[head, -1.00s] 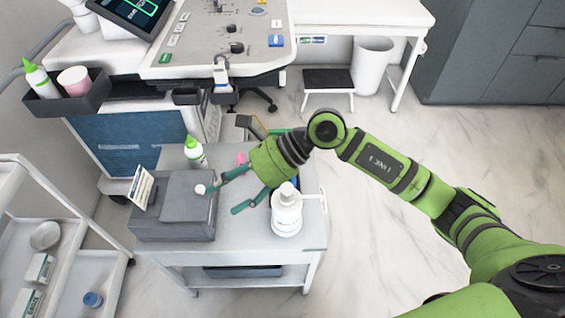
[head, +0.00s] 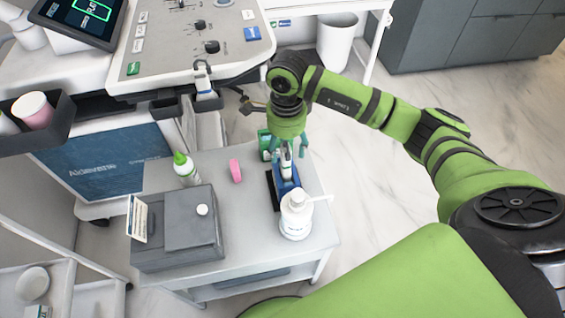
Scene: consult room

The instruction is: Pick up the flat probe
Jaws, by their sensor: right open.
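A white and dark probe (head: 286,164), which looks like the flat probe, stands upright in a blue holder (head: 284,187) on the small grey table. My right gripper (head: 288,148) is over it from behind, pointing down. Its teal fingers are open, one on each side of the probe's upper part. I cannot tell whether they touch it. My gripper's body hides part of what is behind the holder. My left gripper is not in view.
A white pump bottle (head: 296,217) stands just in front of the holder. A pink item (head: 235,171), a green-capped bottle (head: 186,168) and a grey box (head: 178,235) are to the left on the table (head: 240,225). The ultrasound console (head: 185,45) rises behind.

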